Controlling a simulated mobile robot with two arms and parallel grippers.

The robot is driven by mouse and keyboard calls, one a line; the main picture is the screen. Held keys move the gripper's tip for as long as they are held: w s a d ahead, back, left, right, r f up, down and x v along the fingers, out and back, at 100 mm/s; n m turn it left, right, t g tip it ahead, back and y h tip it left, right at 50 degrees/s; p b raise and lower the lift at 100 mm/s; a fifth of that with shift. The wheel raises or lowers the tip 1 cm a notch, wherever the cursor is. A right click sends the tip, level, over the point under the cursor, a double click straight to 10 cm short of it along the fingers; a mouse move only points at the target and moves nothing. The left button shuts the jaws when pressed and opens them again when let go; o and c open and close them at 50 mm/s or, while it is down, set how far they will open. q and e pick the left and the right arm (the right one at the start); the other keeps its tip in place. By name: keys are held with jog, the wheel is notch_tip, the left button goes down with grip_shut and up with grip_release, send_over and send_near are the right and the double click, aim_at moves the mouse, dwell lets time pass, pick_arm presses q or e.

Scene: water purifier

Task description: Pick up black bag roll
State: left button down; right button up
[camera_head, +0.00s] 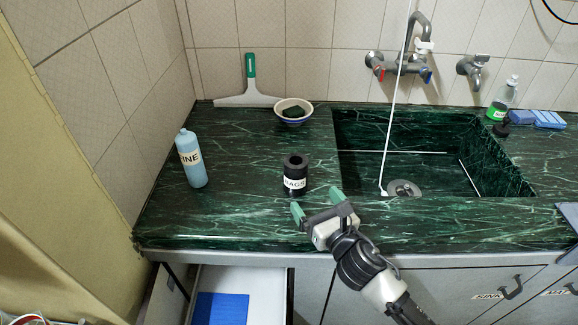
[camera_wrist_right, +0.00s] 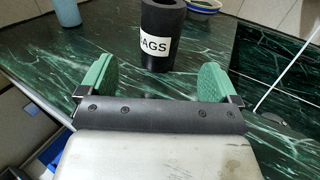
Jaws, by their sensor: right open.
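The black bag roll (camera_head: 295,174) stands upright on the green marble counter, left of the sink, with a white label reading "BAGS". In the right wrist view the roll (camera_wrist_right: 163,30) stands beyond the fingertips, between the two green fingers. My right gripper (camera_head: 318,202) is open and empty over the counter's front part, just in front of the roll and apart from it. It also shows in the right wrist view (camera_wrist_right: 153,85) with its fingers spread wide. My left gripper is not in view.
A blue bottle (camera_head: 191,158) stands at the left. A squeegee (camera_head: 249,85) and a bowl (camera_head: 293,110) are at the back wall. The sink (camera_head: 430,165) opens right of the roll. A drawer (camera_head: 240,285) is open below the counter.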

aim_at(302, 180)
jog(key=x, duration=1)
jog(key=shift+w+r, duration=0.2)
jog(key=shift+w, duration=0.05)
jog(key=shift+c, duration=0.3)
jog(key=c, duration=1)
